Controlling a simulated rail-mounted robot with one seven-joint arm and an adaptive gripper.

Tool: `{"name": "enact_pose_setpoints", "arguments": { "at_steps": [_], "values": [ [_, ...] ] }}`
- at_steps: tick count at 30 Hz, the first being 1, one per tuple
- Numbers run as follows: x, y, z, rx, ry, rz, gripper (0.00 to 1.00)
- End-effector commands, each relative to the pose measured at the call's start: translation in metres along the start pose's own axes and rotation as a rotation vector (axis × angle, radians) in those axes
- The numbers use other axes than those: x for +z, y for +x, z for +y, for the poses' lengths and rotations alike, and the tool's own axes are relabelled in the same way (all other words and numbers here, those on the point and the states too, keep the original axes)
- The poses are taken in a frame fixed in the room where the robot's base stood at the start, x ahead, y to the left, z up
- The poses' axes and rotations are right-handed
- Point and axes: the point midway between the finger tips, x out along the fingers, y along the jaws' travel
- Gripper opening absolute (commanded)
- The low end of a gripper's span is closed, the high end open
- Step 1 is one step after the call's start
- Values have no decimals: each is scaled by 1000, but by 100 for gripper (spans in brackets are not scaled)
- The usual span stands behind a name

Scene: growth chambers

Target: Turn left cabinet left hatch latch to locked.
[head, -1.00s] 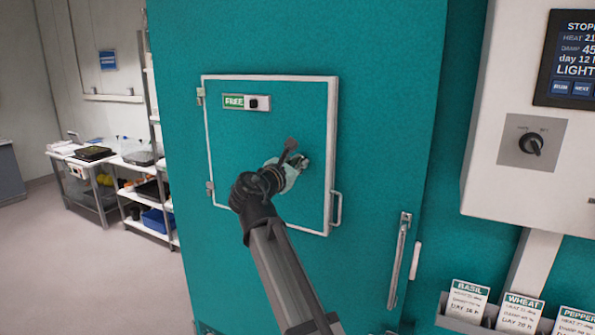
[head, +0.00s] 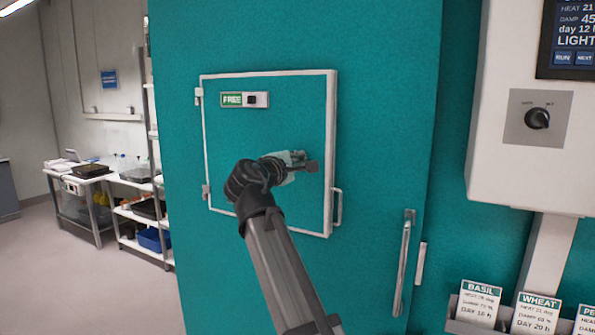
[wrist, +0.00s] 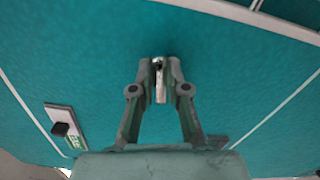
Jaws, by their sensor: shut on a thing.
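The hatch (head: 270,130) is a teal panel with a white frame in the cabinet front, and it looks closed. A sign plate (head: 245,100) near its top reads FREE in green beside a small black square. My gripper (head: 299,157) is at the right-middle of the hatch. In the wrist view its two fingers (wrist: 160,78) are shut on a small pale metal piece, the latch (wrist: 160,90). The fingers cover most of the latch, so its exact angle cannot be told.
A white handle (head: 337,207) stands out at the hatch's lower right. A long vertical bar handle (head: 402,265) is lower right on the cabinet. A control box with a dial (head: 537,118) and seed card holders (head: 480,300) are at right. Shelving is at left.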

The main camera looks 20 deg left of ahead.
Motion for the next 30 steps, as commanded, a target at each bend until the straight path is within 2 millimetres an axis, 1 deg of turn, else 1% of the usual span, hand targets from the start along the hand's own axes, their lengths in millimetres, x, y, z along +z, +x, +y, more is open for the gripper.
{"name": "enact_pose_setpoints", "arguments": {
  "at_steps": [1,6,12,19,29,30],
  "values": [
    [-1,1,-3,1,36,0,0],
    [-1,0,-2,1,141,0,0],
    [0,0,-2,0,214,0,0],
    [0,0,-1,0,246,0,0],
    [0,0,-1,0,248,0,0],
    [0,0,-1,0,248,0,21]
  ]
}}
